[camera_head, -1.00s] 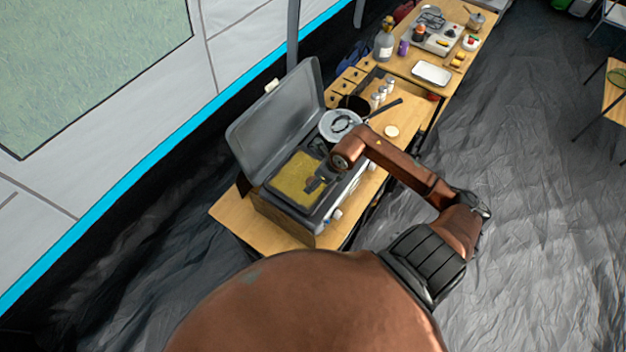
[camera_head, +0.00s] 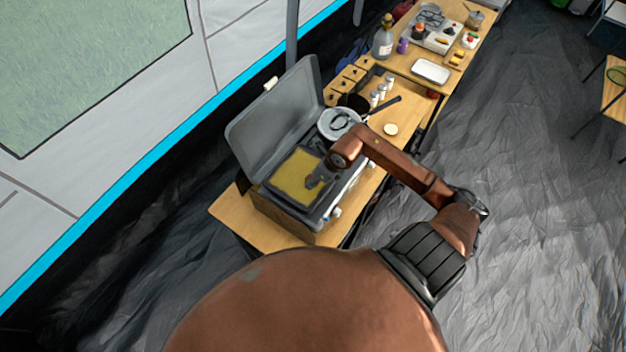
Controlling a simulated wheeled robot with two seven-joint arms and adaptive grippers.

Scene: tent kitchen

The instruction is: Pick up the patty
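I cannot make out a patty for sure. The open grill (camera_head: 297,222) stands on the near table with its grey lid (camera_head: 270,108) raised and a yellow cooking surface (camera_head: 290,180). My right gripper (camera_head: 312,185) is small and dark, pointing down over the right part of that yellow surface. Whether its fingers are apart or closed, and whether anything lies between them, is too small to tell. My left gripper is not in view.
A pale round item (camera_head: 390,130) lies on the table (camera_head: 228,212) to the right. Small bottles (camera_head: 382,92) stand behind. A white tray (camera_head: 431,71) lies on the farther table.

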